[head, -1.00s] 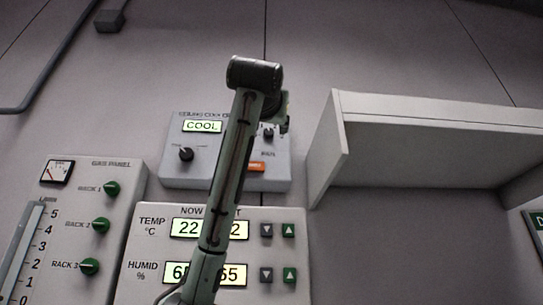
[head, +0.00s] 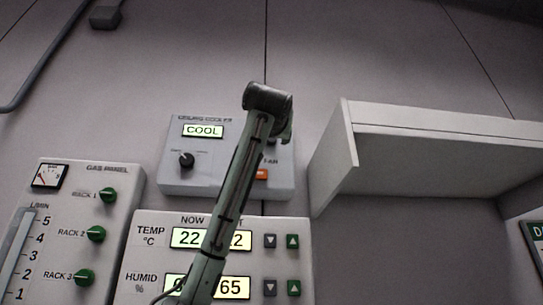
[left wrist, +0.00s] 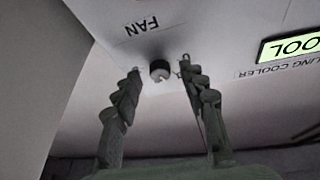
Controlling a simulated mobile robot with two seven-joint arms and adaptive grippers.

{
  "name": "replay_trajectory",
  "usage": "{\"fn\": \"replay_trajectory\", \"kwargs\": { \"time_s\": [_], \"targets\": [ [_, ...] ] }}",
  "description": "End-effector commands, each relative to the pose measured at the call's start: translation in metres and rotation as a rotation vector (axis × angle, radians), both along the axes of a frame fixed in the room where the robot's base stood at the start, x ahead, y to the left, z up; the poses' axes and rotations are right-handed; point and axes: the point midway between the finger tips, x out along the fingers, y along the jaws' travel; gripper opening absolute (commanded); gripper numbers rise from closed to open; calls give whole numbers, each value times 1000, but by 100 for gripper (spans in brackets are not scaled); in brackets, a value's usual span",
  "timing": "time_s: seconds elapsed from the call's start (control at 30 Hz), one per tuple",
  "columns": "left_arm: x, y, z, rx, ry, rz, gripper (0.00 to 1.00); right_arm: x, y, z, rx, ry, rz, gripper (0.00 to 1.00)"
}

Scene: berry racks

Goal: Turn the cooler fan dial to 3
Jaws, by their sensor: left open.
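The cooler panel (head: 222,186) is a light grey box on the wall with a lit COOL display (head: 203,131). In the left wrist view the fan dial (left wrist: 160,71), a small dark round knob, sits beside the upside-down FAN label (left wrist: 142,27). My left gripper (left wrist: 160,66) is open, one finger on each side of the dial, with gaps showing; contact cannot be told. In the head view my left arm covers the fan dial, so its setting cannot be read there. My right gripper is not in view.
A second black dial (head: 186,160) and an orange switch (head: 261,174) are on the cooler panel. Below are the temperature and humidity panel (head: 150,217) and the gas panel (head: 125,172) with green knobs. A white shelf (head: 430,150) juts out at right.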

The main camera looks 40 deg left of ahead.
Motion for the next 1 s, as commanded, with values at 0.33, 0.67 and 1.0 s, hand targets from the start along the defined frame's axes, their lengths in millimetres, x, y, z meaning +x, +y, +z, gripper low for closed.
{"fn": "replay_trajectory", "kwargs": {
  "time_s": [0.33,0.67,1.0],
  "targets": [
    [3,3,1,-1,1,0,42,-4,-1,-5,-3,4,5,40],
    [3,2,1,-1,0,0,3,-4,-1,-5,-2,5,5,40],
    [2,3,1,12,15,-2,0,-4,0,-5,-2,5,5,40]
  ]
}}
